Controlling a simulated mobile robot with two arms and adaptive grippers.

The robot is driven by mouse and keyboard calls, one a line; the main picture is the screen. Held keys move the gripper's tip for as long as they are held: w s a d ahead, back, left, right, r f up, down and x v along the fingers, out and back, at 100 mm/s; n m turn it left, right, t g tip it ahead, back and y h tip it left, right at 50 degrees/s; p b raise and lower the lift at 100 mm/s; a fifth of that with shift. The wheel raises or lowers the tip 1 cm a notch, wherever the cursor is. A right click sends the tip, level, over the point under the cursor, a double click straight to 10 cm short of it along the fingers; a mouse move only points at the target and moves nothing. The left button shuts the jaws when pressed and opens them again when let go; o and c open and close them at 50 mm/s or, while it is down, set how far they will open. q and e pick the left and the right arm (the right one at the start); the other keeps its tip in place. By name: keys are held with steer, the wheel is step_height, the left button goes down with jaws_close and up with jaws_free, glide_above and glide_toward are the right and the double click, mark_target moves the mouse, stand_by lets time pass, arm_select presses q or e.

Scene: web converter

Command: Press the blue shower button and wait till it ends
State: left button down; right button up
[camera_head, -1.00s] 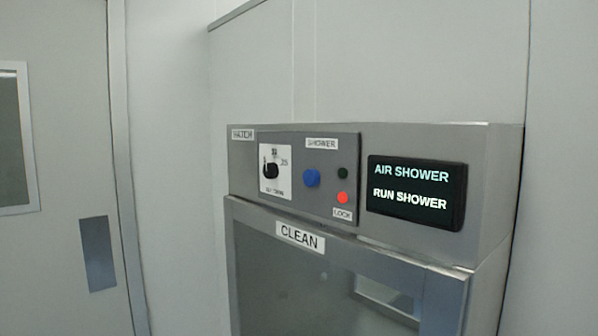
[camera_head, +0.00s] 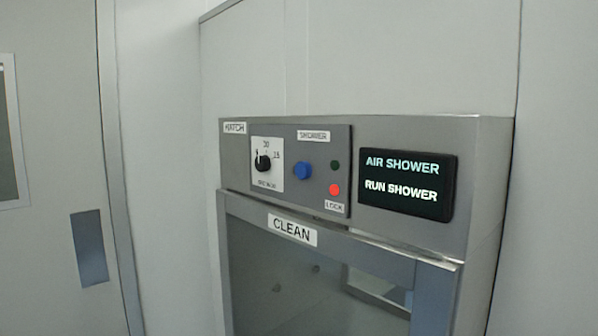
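The blue shower button (camera_head: 302,170) sits on the dark control panel (camera_head: 318,139) of the grey hatch unit, under the label "SHOWER". To its left is a black timer knob (camera_head: 263,162) on a white dial plate. To its right a red lamp (camera_head: 335,190) is lit above the label "LOCK", and a dark green lamp (camera_head: 335,165) above it looks unlit. The display (camera_head: 405,184) reads "AIR SHOWER" and "RUN SHOWER". Neither of my grippers shows in the view, and nothing touches the button.
Below the panel is the hatch door (camera_head: 291,231) labelled "CLEAN", with a glass window; it looks closed. A grey room door (camera_head: 45,150) with a window and a dark plate stands at the left. The space in front of the panel looks clear.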

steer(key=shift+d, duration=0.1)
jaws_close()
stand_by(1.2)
